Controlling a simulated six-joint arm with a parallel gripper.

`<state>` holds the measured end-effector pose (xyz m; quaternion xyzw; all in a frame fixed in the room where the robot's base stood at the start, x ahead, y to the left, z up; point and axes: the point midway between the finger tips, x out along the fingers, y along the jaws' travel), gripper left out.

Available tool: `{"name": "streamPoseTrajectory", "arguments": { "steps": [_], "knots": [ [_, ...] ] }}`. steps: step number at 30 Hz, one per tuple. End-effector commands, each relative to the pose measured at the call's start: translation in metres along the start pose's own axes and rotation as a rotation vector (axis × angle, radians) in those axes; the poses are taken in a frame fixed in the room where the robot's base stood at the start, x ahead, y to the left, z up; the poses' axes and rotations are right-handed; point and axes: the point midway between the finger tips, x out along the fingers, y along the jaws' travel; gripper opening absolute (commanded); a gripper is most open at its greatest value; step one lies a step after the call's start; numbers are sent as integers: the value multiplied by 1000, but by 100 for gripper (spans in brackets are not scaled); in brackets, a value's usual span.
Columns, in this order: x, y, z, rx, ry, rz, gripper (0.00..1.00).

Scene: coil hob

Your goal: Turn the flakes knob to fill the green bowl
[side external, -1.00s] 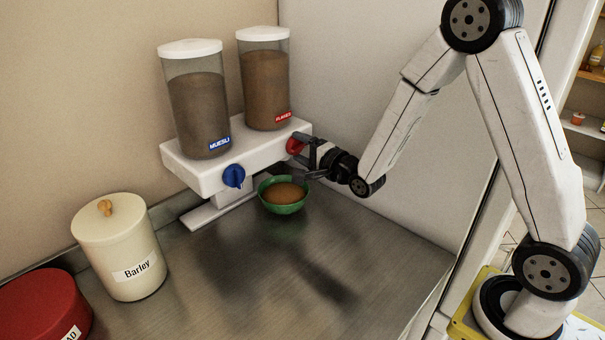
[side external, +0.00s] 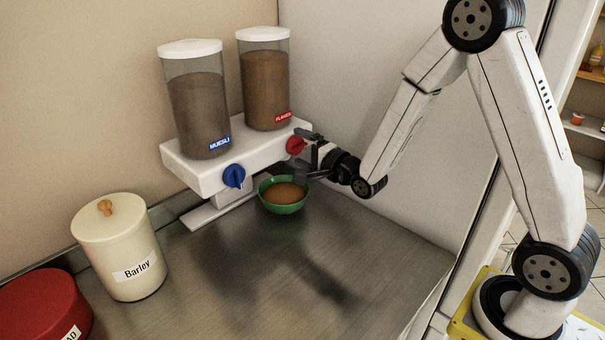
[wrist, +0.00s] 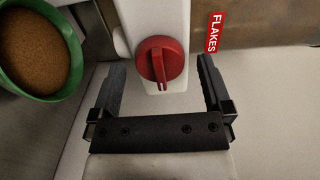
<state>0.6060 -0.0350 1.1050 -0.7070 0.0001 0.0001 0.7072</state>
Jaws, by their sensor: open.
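The red flakes knob (side external: 296,145) sits on the white dispenser's front below the canister labelled FLAKES (side external: 265,88). In the wrist view the knob (wrist: 160,62) lies between the fingers, with clear gaps on both sides. My gripper (side external: 312,155) is open in front of the knob; it also shows in the wrist view (wrist: 162,80). The green bowl (side external: 284,207) stands below the dispenser with brown contents in it. In the wrist view the bowl (wrist: 75,75) is at the upper left, partly cut off by the frame edge.
The blue knob (side external: 234,176) and muesli canister (side external: 198,105) are left of the flakes side. A cream Barley jar (side external: 121,250) and a red container (side external: 42,305) stand at the left. A wall is close on the right. The front counter (side external: 270,285) is clear.

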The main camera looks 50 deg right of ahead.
Motion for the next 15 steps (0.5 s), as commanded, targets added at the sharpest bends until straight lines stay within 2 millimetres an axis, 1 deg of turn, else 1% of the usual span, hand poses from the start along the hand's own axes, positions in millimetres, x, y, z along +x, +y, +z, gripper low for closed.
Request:
{"name": "streamPoseTrajectory", "arguments": {
  "steps": [5,15],
  "knots": [
    [-13,0,0,0,0,0,100],
    [-52,0,-1,0,2,0,100]
  ]
}}
